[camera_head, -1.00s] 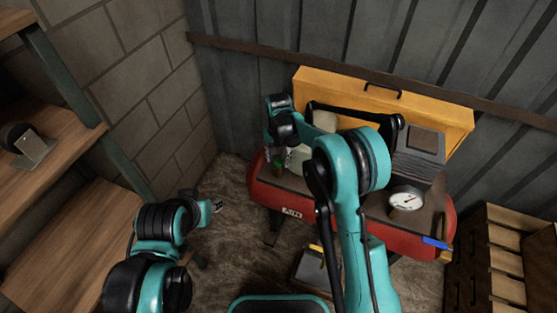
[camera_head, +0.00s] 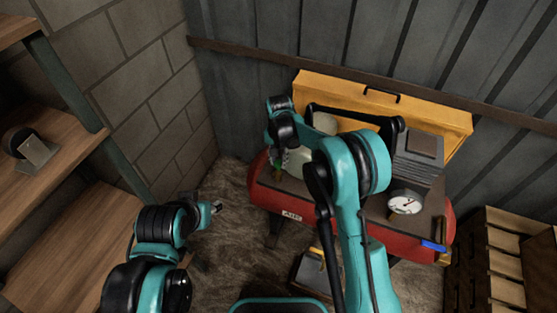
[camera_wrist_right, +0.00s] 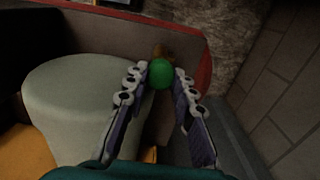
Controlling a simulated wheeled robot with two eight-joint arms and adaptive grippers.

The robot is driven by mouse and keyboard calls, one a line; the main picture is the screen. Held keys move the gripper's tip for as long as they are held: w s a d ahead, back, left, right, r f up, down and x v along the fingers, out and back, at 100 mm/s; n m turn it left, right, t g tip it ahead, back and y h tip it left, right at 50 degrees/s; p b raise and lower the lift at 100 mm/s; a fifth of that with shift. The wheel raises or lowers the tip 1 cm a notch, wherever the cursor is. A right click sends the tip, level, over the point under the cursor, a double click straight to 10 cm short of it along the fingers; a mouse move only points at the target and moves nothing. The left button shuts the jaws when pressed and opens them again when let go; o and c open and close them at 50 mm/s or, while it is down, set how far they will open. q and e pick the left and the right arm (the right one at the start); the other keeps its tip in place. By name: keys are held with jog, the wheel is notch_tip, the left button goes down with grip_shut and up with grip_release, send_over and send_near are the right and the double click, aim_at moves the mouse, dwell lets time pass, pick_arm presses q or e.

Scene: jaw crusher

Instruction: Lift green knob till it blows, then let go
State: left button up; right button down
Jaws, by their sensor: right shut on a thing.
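The green knob (camera_wrist_right: 161,74) sits between the fingertips of my right gripper (camera_wrist_right: 161,80) in the right wrist view, on a brownish fitting at the red tank's edge. The fingers touch it on both sides and are shut on it. In the head view my right gripper (camera_head: 277,158) is over the left end of the red compressor tank (camera_head: 330,228), and the knob is mostly hidden there. A round white pressure gauge (camera_head: 405,202) is at the tank's right. My left gripper (camera_head: 214,208) is low, left of the tank and apart from it; its fingers are too small to read.
A yellow case (camera_head: 440,115) stands behind the compressor against the metal wall. A pale rounded housing (camera_wrist_right: 80,105) is beside the knob. Wooden shelves (camera_head: 60,205) are at the left, wooden drawers (camera_head: 500,255) at the right. The floor (camera_head: 235,240) is open before the tank's left end.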

aim_at(279, 162)
jog(key=c, duration=1.2)
grip_release()
jog(key=shift+r, duration=0.1)
notch_tip(279, 162, up, 12)
jog(key=shift+f, duration=0.1)
